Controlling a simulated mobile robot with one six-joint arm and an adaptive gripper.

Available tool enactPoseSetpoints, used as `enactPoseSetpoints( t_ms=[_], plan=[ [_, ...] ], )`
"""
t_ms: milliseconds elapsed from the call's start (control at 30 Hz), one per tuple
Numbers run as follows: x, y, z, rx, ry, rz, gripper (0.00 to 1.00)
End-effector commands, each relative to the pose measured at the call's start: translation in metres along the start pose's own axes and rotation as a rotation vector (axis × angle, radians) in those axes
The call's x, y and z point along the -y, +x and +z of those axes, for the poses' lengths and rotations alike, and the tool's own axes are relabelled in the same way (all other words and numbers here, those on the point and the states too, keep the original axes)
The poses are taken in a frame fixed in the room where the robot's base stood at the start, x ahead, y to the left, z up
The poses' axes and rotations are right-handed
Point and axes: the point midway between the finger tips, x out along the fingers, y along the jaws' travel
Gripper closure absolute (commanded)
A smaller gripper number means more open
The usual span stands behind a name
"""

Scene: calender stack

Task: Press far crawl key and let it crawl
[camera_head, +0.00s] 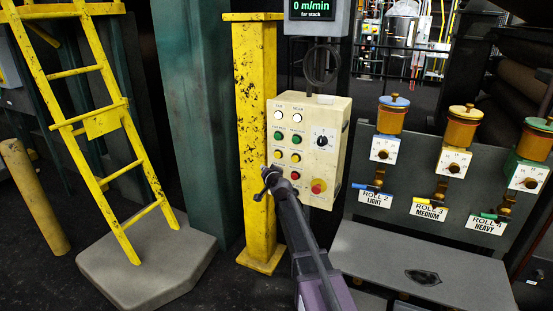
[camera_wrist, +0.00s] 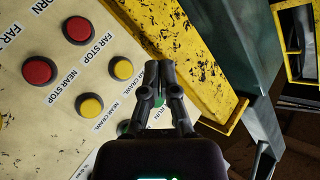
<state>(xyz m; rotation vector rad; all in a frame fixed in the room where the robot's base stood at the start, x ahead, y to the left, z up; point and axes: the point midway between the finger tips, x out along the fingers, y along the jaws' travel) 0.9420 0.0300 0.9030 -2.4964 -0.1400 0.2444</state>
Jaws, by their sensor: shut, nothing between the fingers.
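The cream control panel (camera_head: 313,121) hangs beside a yellow post. The far crawl key (camera_wrist: 122,68) is a yellow button in the wrist view, in the pair above the red stop buttons; it also shows in the head view (camera_head: 278,154). My gripper (camera_wrist: 160,68) is shut and empty. Its tips lie just right of the far crawl key in the wrist view and cover part of its label. In the head view my gripper (camera_head: 268,180) is in front of the panel's lower left. I cannot tell whether it touches the panel. The far stack display (camera_head: 312,9) reads 0 m/min.
The near crawl key (camera_wrist: 91,105) is beside the far one. Red far stop (camera_wrist: 77,30) and near stop (camera_wrist: 38,70) are close, and a green far run button (camera_wrist: 158,98) is partly behind my fingers. The yellow post (camera_head: 256,110) borders the panel's left. Valve stand (camera_head: 400,220) is right.

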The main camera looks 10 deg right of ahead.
Motion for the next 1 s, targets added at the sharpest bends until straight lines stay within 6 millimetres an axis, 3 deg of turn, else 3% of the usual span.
enactPoseSetpoints(
  t_ms=[467, 1000],
  plan=[
    [-0.004, 0.006, -0.004, 0.002, -0.001, 0.001, 1.0],
    [-0.029, 0.041, -0.029, 0.003, 0.0, 0.002, 1.0]
  ],
)
